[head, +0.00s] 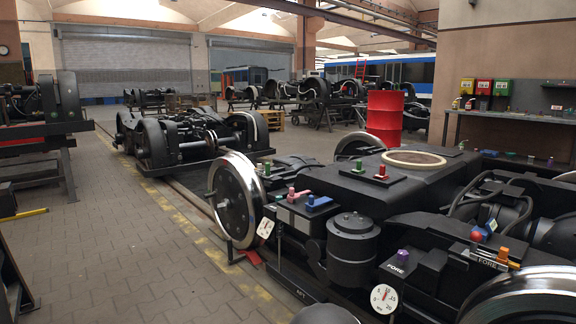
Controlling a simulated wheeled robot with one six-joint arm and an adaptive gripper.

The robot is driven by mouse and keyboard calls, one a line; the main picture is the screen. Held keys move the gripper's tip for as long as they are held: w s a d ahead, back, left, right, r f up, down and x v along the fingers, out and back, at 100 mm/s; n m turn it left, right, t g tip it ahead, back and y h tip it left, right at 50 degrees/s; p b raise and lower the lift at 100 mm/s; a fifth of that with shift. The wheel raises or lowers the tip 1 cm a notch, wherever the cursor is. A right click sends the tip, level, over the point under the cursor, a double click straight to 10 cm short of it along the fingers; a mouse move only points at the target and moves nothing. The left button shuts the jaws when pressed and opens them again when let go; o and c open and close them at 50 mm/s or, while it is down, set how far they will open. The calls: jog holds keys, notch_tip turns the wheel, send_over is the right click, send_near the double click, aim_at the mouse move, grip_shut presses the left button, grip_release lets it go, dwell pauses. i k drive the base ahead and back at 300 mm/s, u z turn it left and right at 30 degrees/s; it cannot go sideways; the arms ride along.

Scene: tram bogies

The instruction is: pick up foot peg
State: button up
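I cannot tell for certain which item is the foot peg. Several small coloured pegs stand on the near black bogie (405,184). A green peg (359,166) and a red peg (381,172) stand on its top plate. A pink-red peg (292,194) and a blue block (319,203) sit at its left edge. A purple peg (402,257) stands by a white-lettered label at the front. A red-and-blue piece (479,235) and an orange peg (502,256) are at the right.
A steel-rimmed wheel (237,200) bounds the near bogie on the left. Another bogie (180,141) stands on the track behind. A red barrel (384,117) and a workbench (520,116) with small bins are at the back right.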

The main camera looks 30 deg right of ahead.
aim_at(358, 170)
jog(key=u, duration=0.25)
jog(key=i, duration=1.45)
jog(key=z, duration=0.6)
jog(key=i, duration=0.95)
jog(key=z, duration=1)
